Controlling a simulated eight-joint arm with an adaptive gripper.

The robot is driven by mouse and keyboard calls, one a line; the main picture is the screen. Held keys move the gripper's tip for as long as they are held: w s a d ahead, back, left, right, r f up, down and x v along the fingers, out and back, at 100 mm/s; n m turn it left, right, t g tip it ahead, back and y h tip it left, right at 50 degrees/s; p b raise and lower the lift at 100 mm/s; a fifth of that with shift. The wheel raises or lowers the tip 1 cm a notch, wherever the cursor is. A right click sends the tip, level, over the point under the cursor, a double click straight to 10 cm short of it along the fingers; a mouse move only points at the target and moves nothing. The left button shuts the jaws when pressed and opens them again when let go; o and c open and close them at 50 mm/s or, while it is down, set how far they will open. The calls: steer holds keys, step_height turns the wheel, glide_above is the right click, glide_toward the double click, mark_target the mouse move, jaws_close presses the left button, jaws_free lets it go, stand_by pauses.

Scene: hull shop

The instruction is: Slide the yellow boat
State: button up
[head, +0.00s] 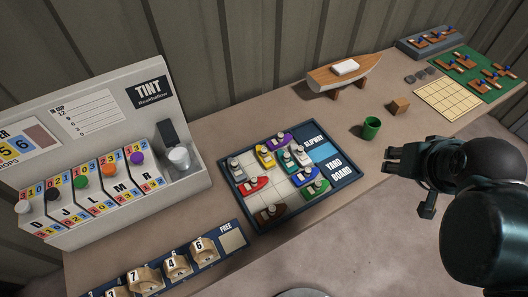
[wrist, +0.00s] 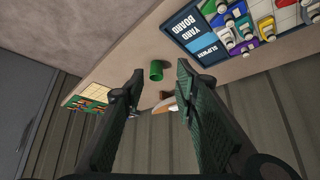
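The yard board (head: 345,180) is a dark-framed tray of light squares with a blue slipway strip; several small toy boats lie on it. The yellow boat (head: 265,156) sits in the upper left part, between a grey boat (head: 237,168) and a purple boat (head: 280,140). A red boat (head: 252,186) lies below it. In the wrist view the board (wrist: 205,50) is at the top right, and the yellow boat (wrist: 266,27) shows there among the others. My gripper (head: 388,160) is open and empty, right of the board and apart from it; its fingers (wrist: 160,75) spread in the wrist view.
A green cup (head: 371,128) and a wooden block (head: 400,106) stand between the board and the puzzle mats (head: 480,75). A wooden model boat (head: 343,75) stands at the back. The Tint machine (head: 110,160) is at left, numbered blocks (head: 178,264) in front.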

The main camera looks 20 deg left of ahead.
steer(key=n+g+p, duration=0.4)
steer(key=g, duration=0.3)
glide_above(264, 149)
steer(key=f, duration=1.8)
steer(key=shift+d+f, duration=0.15)
steer(key=shift+d, duration=0.15)
steer(key=shift+s+a+f, duration=0.1)
steer(key=shift+a+f, duration=0.2)
steer(key=shift+f, duration=0.15)
steer(key=shift+f+b, duration=0.45)
steer(key=shift+f, duration=3.3)
